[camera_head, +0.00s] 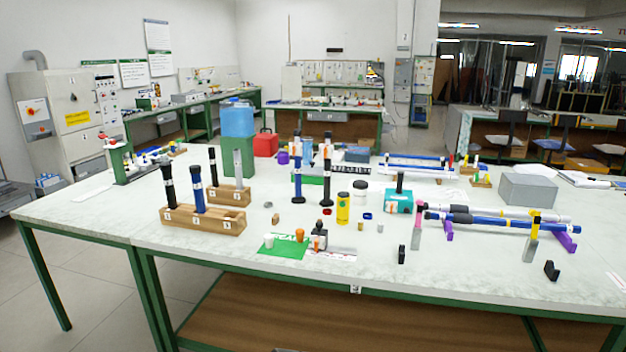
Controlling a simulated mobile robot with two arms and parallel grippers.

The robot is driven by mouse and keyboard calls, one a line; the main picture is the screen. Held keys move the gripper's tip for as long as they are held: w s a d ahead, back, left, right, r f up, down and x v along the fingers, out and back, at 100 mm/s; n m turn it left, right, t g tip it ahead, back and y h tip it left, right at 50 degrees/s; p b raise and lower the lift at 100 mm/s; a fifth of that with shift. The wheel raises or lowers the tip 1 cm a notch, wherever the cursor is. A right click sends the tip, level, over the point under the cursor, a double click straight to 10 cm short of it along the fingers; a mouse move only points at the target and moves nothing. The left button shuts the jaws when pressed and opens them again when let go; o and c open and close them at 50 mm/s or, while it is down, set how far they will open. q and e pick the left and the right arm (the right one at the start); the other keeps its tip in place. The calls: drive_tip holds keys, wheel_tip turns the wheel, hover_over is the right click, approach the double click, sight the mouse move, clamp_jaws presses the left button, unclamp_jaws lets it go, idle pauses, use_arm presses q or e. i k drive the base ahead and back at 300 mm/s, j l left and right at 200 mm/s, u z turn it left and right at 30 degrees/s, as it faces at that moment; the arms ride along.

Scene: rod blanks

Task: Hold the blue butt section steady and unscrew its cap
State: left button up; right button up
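Several blue rod sections are in view, and I cannot tell which is the butt section. One blue rod (198,199) with a black top stands in the front wooden block (228,222), beside a black rod (170,190). Another blue rod (298,186) with a dark upper end stands upright mid-table. A long blue rod (505,224) with a black section lies across purple supports (567,240) at the right. Any cap joint is too small to make out. Neither of my grippers is in view.
A second wooden block (229,194) holds a black and a grey rod. A green mat (284,250) with small items, a yellow jar (343,208) and a teal box (398,203) are mid-table. A grey box (528,190) stands at right. The table's front left is clear.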

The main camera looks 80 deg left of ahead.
sight(197, 183)
drive_tip(key=u, duration=3.55)
